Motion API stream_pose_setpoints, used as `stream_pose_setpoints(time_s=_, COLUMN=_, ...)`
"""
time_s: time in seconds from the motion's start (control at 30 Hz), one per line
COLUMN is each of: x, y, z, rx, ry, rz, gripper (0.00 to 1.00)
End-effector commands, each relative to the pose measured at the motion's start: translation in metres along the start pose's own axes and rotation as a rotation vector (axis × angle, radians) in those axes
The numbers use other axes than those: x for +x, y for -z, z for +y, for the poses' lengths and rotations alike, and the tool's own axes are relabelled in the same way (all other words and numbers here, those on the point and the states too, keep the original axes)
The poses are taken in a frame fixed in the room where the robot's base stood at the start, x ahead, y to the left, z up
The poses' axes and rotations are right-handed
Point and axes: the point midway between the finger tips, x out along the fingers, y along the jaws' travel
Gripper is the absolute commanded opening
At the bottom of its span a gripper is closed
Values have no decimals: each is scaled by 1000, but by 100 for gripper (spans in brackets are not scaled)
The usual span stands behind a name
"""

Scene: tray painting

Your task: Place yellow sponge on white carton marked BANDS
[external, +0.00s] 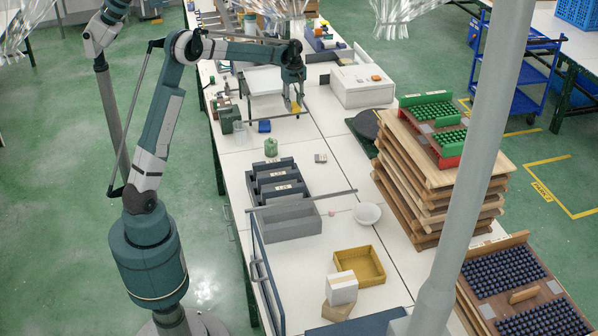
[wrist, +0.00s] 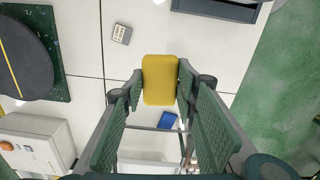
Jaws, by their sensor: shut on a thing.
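The yellow sponge (wrist: 160,78) is between the fingertips of my gripper (wrist: 160,90), which is shut on it. In the external view the sponge (external: 296,108) shows small at the tip of my gripper (external: 294,103), above the far part of the white table. A small white carton (external: 342,287) stands at the front of the table, beside a yellow tray. I cannot read a BANDS mark on it. It is far from my gripper and outside the wrist view.
A large white box (external: 362,87) with small items on top stands right of my gripper. Dark bins (external: 277,182), a grey bin (external: 290,222), a white bowl (external: 367,214) and the yellow tray (external: 359,266) lie toward the front. Stacked wooden boards (external: 435,190) rise at right.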

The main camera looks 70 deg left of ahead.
Motion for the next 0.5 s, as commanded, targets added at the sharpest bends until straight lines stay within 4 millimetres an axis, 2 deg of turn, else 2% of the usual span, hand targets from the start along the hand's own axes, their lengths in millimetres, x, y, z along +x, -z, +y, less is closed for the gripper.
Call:
stream_pose_setpoints(time_s=0.17, x=-28, y=0, z=0, rx=0, ry=0, rz=0, gripper=23)
stream_pose_setpoints(time_s=0.5, x=-26, y=-60, z=24, rx=75, ry=0, rz=0, gripper=23)
